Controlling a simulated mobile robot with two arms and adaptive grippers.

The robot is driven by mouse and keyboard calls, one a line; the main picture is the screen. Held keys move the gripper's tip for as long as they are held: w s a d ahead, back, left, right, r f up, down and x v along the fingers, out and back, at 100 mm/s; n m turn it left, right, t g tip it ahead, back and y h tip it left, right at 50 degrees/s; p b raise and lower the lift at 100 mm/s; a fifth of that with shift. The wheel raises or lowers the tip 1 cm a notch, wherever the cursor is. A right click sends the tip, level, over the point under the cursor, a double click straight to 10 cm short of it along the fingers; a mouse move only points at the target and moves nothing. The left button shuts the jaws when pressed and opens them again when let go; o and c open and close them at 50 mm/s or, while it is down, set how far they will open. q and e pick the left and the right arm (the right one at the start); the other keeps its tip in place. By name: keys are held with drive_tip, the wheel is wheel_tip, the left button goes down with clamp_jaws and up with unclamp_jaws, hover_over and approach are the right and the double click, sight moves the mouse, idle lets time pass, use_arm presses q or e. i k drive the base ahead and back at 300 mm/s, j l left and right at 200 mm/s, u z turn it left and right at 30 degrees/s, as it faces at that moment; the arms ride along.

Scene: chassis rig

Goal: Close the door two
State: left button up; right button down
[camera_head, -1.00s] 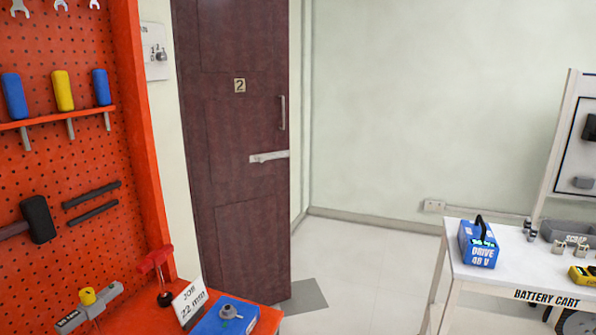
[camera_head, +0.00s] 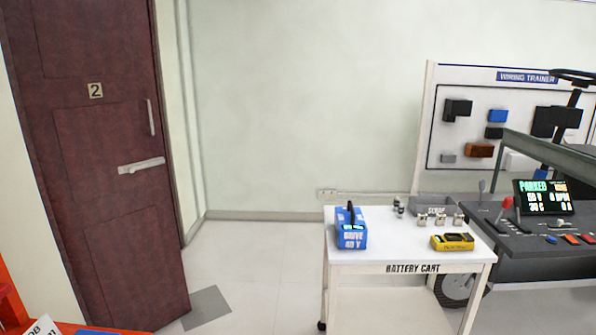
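The dark red-brown door (camera_head: 112,175) with a "2" plate (camera_head: 95,90) stands at the left in the head view. It is seen at an angle and looks ajar, with its right edge standing out from the wall; I cannot tell how wide. It has a vertical pull handle (camera_head: 151,117) and a pale lever or latch bar (camera_head: 141,165) near its right edge. Neither of my grippers shows in the head view.
A white battery cart (camera_head: 411,268) stands at centre right, carrying a blue drive battery (camera_head: 346,228) and a yellow meter (camera_head: 452,242). A dark console (camera_head: 540,235) and a wiring trainer board (camera_head: 500,120) are at the right. Floor between door and cart is clear. An orange bench (camera_head: 12,300) is lower left.

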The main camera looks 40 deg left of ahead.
sight(84, 69)
drive_tip(key=i+z, duration=0.15)
drive_tip(key=z, duration=1.6)
drive_tip(key=i+j+z, duration=0.1)
drive_tip(key=j+z, duration=0.35)
drive_tip(key=j, duration=0.25)
drive_tip(key=k+j+u, duration=0.1)
drive_tip(key=j+u, duration=0.35)
drive_tip(key=j, duration=0.15)
drive_tip(key=j+u, duration=0.45)
drive_tip(key=j, duration=0.15)
drive_tip(key=i+j+u, duration=0.1)
drive_tip(key=j+u, duration=0.35)
drive_tip(key=j, duration=0.15)
drive_tip(key=j+u, duration=0.4)
drive_tip(key=j, duration=0.25)
drive_tip(key=j+u, duration=0.4)
drive_tip(key=j, duration=0.25)
drive_tip(key=i+j+u, duration=0.1)
drive_tip(key=j+u, duration=0.25)
drive_tip(key=j, duration=0.3)
